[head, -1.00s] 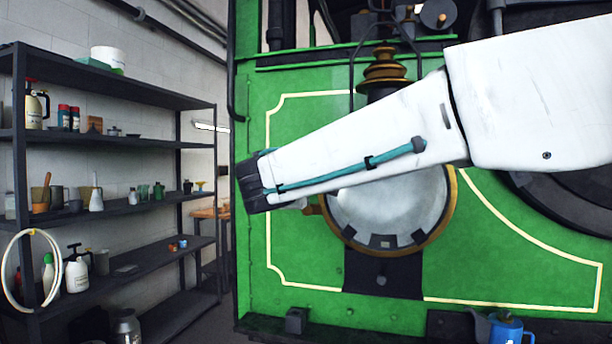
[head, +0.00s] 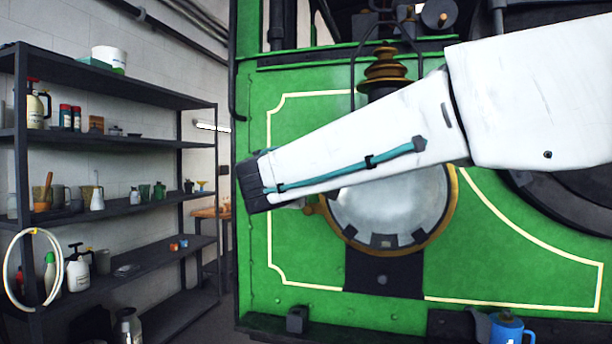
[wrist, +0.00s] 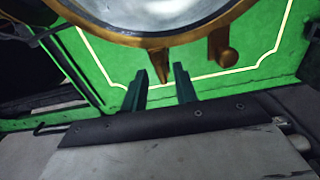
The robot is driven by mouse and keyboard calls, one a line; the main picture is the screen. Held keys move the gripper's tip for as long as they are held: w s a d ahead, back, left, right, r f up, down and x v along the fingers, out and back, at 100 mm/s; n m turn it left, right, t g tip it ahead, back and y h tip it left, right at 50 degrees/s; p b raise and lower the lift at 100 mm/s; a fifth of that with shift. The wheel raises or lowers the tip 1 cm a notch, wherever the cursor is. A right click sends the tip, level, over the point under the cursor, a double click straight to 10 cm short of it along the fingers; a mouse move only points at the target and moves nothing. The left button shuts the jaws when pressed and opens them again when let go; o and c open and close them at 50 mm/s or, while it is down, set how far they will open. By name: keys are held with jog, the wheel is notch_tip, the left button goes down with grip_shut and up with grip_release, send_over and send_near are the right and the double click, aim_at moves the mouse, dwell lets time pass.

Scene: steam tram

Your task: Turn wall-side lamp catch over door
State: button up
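The round lamp (head: 392,205) has a silvery glass door in a brass rim on the green tram front. In the wrist view its brass rim (wrist: 112,38) curves across the top. A tapered brass tab (wrist: 160,62), apparently the catch, sticks out from the rim. A second brass piece with a round knob (wrist: 226,57) is just right of it. My gripper (wrist: 159,78) is open, its two dark green fingers on either side of the tab's tip. I cannot tell whether they touch it. In the head view my white arm covers the lamp's upper part and the fingers are mostly hidden.
A dark shelf rack (head: 90,135) with bottles and pots stands at the left by the wall. A brass fitting (head: 385,70) rises above the lamp. A blue can (head: 508,328) is at the lower right.

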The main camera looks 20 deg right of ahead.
jog(key=shift+s+a, duration=0.1)
jog(key=v, duration=0.7)
jog(key=shift+s, duration=0.25)
jog(key=shift+a, duration=0.15)
jog(key=s+d+f+m+g+y, duration=0.2)
jog(key=s+d+f+g, duration=0.3)
jog(key=f, duration=0.4)
jog(key=s+d+f+m+g+y, duration=0.15)
jog(key=s+f+g, duration=0.25)
jog(key=s+f, duration=0.5)
jog(key=s+f+m+g+y, duration=0.2)
jog(key=s+f, duration=0.3)
jog(key=s, duration=0.3)
jog(key=s+d+f+m+g+y, duration=0.1)
jog(key=s+f+m+g+y, duration=0.1)
jog(key=s+f+m+y, duration=0.3)
jog(key=s+f, duration=0.1)
jog(key=s, duration=0.3)
